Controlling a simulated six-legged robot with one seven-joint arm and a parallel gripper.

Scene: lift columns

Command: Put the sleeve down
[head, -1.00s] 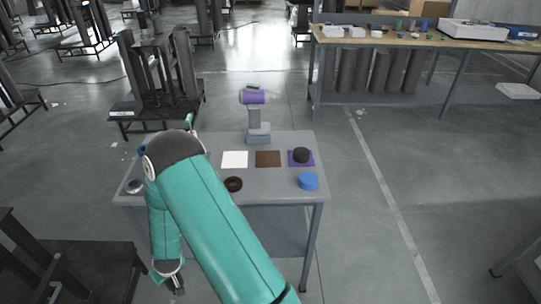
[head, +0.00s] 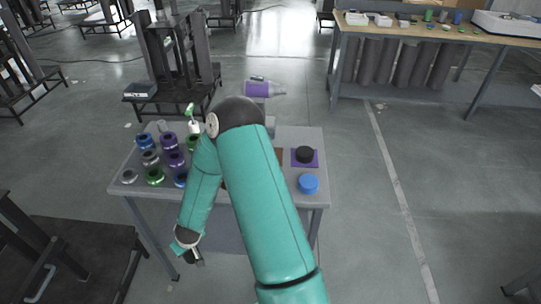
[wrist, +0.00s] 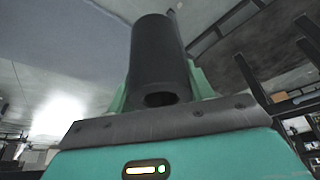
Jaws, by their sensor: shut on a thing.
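The sleeve (wrist: 157,60) is a black hollow cylinder in the wrist view, its open end facing the camera. My gripper (wrist: 160,88) is shut on it, with teal fingers on both sides. In the head view my arm bends down to the left, and its end (head: 190,248) hangs by the table's front edge. The sleeve cannot be made out clearly there. The grey table (head: 298,138) has a purple square mat (head: 315,159) with a black round piece (head: 305,154) on it. A brown mat (head: 280,157) is mostly hidden behind my arm.
Several coloured rings, one purple (head: 168,140), one green (head: 155,177), stand on the table's left. A blue round piece (head: 308,183) is front right. A purple cylinder (head: 257,89) lies across a stand at the back. A workbench (head: 430,38) stands far right.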

